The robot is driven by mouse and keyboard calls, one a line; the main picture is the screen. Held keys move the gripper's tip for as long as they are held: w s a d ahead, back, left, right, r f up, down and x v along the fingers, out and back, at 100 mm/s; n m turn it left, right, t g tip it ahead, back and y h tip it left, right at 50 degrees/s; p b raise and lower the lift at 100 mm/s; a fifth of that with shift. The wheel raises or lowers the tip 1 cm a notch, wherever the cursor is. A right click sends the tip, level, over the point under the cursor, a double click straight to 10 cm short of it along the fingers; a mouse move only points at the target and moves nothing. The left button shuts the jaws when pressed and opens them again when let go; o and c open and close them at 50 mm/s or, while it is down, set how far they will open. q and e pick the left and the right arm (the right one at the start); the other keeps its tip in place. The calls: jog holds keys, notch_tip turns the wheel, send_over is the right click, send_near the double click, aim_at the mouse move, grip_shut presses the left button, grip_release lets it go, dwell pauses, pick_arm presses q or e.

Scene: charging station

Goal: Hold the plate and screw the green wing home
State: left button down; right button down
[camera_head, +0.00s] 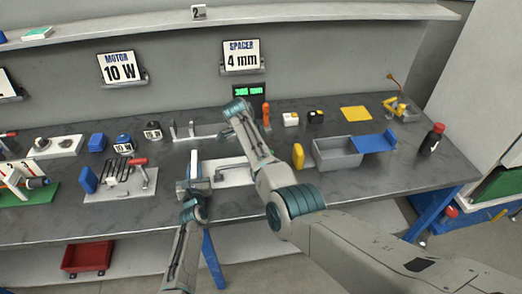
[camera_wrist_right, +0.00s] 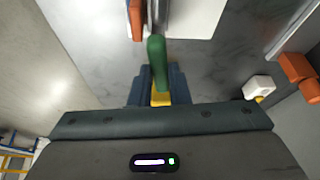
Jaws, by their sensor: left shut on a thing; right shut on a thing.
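The pale plate (camera_head: 232,173) lies on the grey bench in the head view, partly behind my right arm. It also shows at the top of the right wrist view (camera_wrist_right: 190,15). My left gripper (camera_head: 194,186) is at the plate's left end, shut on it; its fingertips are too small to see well. My right gripper (camera_wrist_right: 157,88) is shut on the green wing (camera_wrist_right: 157,52), which sticks out beyond the fingers, with a yellow part (camera_wrist_right: 160,98) between them. I cannot tell whether the wing touches the plate.
A grey bin (camera_head: 337,153) with a blue part, a yellow piece (camera_head: 298,156) and a dark red-capped bottle (camera_head: 432,139) stand to the right. A white board (camera_head: 121,184) with tools lies left. An orange upright piece (camera_head: 266,115) stands behind my right arm. A display (camera_head: 249,91) is at the back.

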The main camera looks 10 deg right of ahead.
jog(key=shift+m, duration=0.6)
jog(key=c, duration=1.4)
grip_release()
jog(key=shift+o, duration=0.2)
jog(key=v, duration=0.7)
jog(key=shift+w+a+r, duration=0.1)
jog(key=shift+w+r, duration=0.05)
jog(key=shift+r, duration=0.1)
pick_arm(q)
jog(key=c, duration=1.2)
grip_release()
